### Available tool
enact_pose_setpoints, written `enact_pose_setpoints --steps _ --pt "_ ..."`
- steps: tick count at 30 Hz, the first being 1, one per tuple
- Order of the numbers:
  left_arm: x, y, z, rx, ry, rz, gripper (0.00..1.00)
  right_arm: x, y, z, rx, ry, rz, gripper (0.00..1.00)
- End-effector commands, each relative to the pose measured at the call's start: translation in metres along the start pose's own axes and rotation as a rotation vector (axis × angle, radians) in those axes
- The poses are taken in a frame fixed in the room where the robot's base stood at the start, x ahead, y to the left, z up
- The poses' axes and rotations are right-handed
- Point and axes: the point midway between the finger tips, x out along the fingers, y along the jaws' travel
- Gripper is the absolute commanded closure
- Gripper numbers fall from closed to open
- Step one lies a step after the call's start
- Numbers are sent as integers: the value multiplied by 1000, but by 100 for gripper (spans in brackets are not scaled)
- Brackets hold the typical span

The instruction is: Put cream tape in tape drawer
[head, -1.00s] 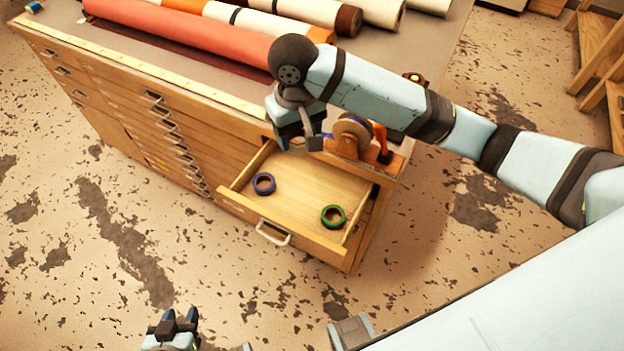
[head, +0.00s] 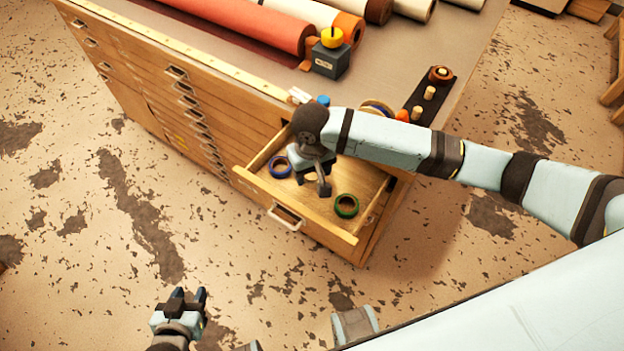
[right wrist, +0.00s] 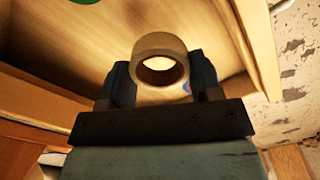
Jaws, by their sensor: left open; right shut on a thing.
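The cream tape (right wrist: 160,43) is a pale ring held between the fingers of my right gripper (right wrist: 160,75) in the right wrist view. In the head view my right gripper (head: 318,180) is over the open tape drawer (head: 300,212), pointing down, and the tape is hidden there by the gripper and wrist. A blue-purple tape ring (head: 280,166) lies in the drawer left of the gripper. A green tape ring (head: 346,205) lies to its right. My left gripper (head: 188,296) is open and empty, low in the head view, away from the cabinet.
The wooden cabinet (head: 130,85) has several closed drawers left of the open one. On its top lie fabric rolls (head: 245,22), a dark box with a yellow top (head: 330,58) and a dark tray with small spools (head: 430,95). My right arm crosses the cabinet's right end.

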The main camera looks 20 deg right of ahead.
Motion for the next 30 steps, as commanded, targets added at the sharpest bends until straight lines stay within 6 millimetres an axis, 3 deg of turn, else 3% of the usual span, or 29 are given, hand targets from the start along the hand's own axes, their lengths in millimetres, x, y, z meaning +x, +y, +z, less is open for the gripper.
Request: enact_pose_setpoints --steps 10,21,22,24,25,30 --pt "1 1 2 0 0 1 57 42 0 0 1 -1 1 65" --pt "0 1 0 0 -1 2 57 45 0 0 0 0 0 65" --pt "0 1 1 0 -1 2 57 46 0 0 0 0 0 37" --pt "0 1 1 0 -1 2 57 46 0 0 0 0 0 21" --pt "0 1 1 0 -1 2 57 46 0 0 0 0 0 17" --pt "0 1 1 -1 -1 2 57 46 0 0 0 0 0 17"
